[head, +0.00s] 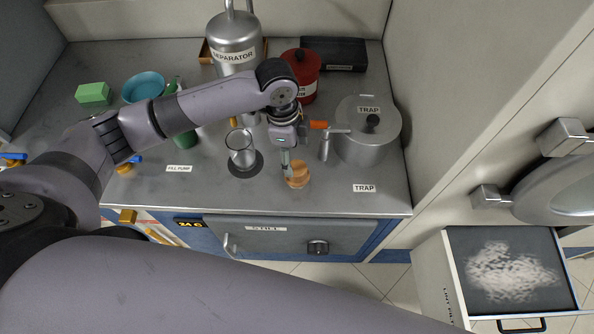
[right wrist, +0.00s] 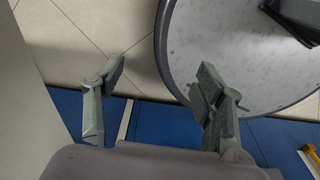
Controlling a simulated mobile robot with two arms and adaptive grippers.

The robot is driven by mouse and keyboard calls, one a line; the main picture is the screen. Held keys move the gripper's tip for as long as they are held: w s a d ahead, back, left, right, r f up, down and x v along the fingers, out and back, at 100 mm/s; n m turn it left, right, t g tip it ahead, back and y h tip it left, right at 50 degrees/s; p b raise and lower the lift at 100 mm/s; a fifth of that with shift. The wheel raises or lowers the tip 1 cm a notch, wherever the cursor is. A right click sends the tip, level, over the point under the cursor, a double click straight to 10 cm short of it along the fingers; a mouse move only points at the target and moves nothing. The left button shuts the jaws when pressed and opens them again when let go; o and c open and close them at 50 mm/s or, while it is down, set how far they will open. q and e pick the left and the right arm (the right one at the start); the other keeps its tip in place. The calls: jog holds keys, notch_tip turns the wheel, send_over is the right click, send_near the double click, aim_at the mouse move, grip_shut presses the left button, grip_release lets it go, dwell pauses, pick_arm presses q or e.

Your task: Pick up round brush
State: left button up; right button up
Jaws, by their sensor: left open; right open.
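The round brush (head: 298,176), a small round light-wood piece, sits on the grey metal counter near its front edge, in the head view. My left gripper (head: 287,168) points down right at the brush. Its fingers overlap the brush's left side in the picture and are open; I cannot tell whether they touch it. Part of the brush is hidden behind them. My right gripper (right wrist: 160,80) shows in the right wrist view, open and empty, over pale floor tiles and a blue strip, away from the counter.
A grey lidded pot (head: 366,150) labelled TRAP stands to the right, a red canister (head: 303,88) behind. A teal bowl (head: 142,87) and green block (head: 93,94) are left. An open drawer (head: 458,300) juts out lower right.

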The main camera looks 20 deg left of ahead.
aim_at(296, 167)
pick_arm(q)
notch_tip(296, 167, down, 2)
jog(key=shift+d+f, duration=0.1)
jog(key=shift+d, duration=0.05)
jog(key=f, duration=0.4)
jog(key=shift+w+d+f+p, duration=0.1)
jog(key=shift+d+f+p, duration=0.15)
jog(key=shift+f+p, duration=0.05)
jog(key=shift+f, duration=0.35)
jog(key=c, duration=1.3)
pick_arm(e)
jog(key=shift+w+r, duration=0.2)
jog(key=shift+w, duration=0.3)
jog(key=shift+w+r, duration=0.15)
jog(key=shift+w, duration=0.3)
pick_arm(q)
jog(key=shift+r, duration=0.1)
notch_tip(296, 167, up, 20)
jog(key=shift+b, duration=0.95)
pick_arm(e)
jog(key=shift+f, duration=0.9)
